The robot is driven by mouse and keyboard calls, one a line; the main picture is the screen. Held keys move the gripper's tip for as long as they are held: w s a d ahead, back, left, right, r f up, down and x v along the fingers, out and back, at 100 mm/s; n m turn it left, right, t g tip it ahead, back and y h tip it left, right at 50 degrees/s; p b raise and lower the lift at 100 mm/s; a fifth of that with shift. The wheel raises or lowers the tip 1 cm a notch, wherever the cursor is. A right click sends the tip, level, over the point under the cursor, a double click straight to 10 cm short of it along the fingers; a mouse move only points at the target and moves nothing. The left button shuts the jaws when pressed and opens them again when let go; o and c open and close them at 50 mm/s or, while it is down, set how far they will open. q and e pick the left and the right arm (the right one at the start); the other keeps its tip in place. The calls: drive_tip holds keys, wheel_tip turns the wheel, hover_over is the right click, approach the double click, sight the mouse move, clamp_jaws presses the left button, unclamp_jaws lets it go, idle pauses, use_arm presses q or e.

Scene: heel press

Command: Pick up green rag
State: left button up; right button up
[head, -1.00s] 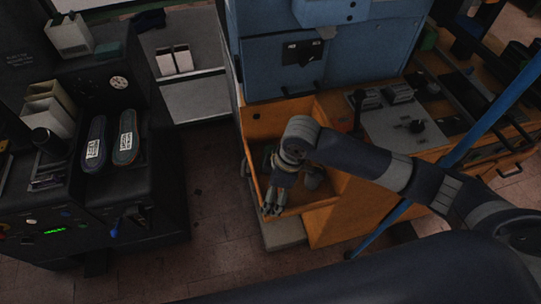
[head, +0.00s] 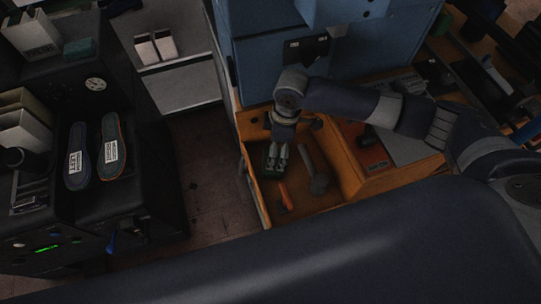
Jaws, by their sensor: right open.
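A dark green cloth-like thing, likely the green rag (head: 268,168), lies in the open orange drawer (head: 330,207), partly hidden by my right gripper. My right gripper (head: 278,163) is open and points down into the drawer, over or right beside the rag. I cannot tell whether its fingers touch the rag. My left gripper is not in view.
A mallet-like tool (head: 317,178) and an orange-handled tool (head: 285,195) lie in the drawer, right of and in front of the rag. A blue machine (head: 270,65) stands behind. Two insoles (head: 111,148) lie on the dark machine at left.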

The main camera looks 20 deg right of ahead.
drive_tip(key=shift+s+a+f, duration=0.1)
drive_tip(key=shift+s+f, duration=0.05)
drive_tip(key=shift+f, duration=0.5)
drive_tip(key=shift+s+a+f, duration=0.1)
drive_tip(key=shift+s+f, duration=0.05)
drive_tip(key=shift+f, duration=0.45)
drive_tip(key=shift+w+f, duration=0.1)
drive_tip(key=shift+f, duration=0.25)
drive_tip(key=f, duration=0.4)
drive_tip(key=shift+w+a+f+p, duration=0.1)
drive_tip(key=shift+a+f+p, duration=0.2)
drive_tip(key=shift+p, duration=0.1)
drive_tip(key=c, duration=0.7)
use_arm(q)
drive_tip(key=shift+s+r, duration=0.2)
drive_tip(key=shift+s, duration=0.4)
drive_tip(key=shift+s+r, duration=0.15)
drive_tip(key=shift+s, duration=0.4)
use_arm(e)
drive_tip(key=shift+c, duration=0.9)
